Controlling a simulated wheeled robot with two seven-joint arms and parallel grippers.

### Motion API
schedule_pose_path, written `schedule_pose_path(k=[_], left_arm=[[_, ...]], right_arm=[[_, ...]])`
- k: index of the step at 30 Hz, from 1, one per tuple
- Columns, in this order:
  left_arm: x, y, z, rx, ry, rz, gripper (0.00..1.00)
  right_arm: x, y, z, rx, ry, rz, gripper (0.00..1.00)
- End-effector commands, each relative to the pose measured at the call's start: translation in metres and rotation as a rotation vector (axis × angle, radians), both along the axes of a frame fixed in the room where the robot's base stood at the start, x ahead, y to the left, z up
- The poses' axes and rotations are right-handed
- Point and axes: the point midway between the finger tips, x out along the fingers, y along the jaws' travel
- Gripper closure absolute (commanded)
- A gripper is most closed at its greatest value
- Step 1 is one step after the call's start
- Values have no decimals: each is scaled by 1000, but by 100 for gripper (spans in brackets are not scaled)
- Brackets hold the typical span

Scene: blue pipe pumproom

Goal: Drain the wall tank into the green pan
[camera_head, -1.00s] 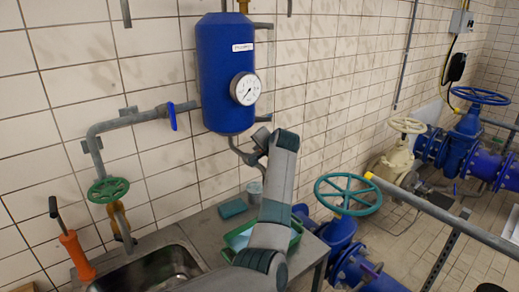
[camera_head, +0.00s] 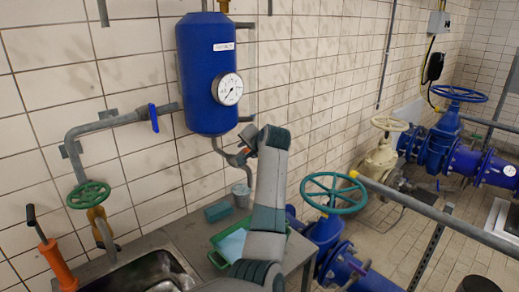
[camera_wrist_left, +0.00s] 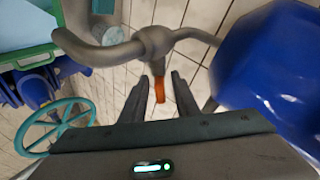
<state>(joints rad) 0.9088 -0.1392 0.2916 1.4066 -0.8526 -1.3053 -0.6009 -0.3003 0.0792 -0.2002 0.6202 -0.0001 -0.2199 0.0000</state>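The blue wall tank (camera_head: 208,72) hangs on the tiled wall with a round gauge on its front. It also fills the right side of the left wrist view (camera_wrist_left: 265,75). A grey drain pipe with a valve body (camera_wrist_left: 152,42) runs below it, with an orange-red lever (camera_wrist_left: 159,90). My left gripper (camera_wrist_left: 160,93) is open, with its fingers on either side of the lever; I cannot tell whether they touch it. In the head view the left gripper (camera_head: 243,156) is beside the drain pipe. The green pan (camera_head: 218,260) stands on the bench below, partly hidden by my arm. My right gripper is not in view.
A grey cup (camera_head: 241,196) and a teal sponge (camera_head: 217,211) are on the bench behind the pan. A sink (camera_head: 150,275) is at left. A blue lever (camera_head: 153,117) sits on the side pipe. A teal handwheel (camera_head: 333,193) stands right of the bench.

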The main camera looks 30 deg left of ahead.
Motion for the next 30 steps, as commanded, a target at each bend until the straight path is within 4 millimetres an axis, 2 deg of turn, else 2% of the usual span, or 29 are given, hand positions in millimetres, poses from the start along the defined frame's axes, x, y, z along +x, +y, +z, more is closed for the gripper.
schedule_pose_path(k=[1, 6, 18, 30], left_arm=[[-5, -7, 2, -1, -5, -1, 72], [-25, -30, 20, -2, -5, -1, 72], [-65, -75, 58, -2, -3, -2, 72], [-74, -84, 68, -1, 1, 0, 72]], right_arm=[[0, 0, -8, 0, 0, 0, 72], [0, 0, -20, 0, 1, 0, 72], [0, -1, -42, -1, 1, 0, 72], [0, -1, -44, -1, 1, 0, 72]])
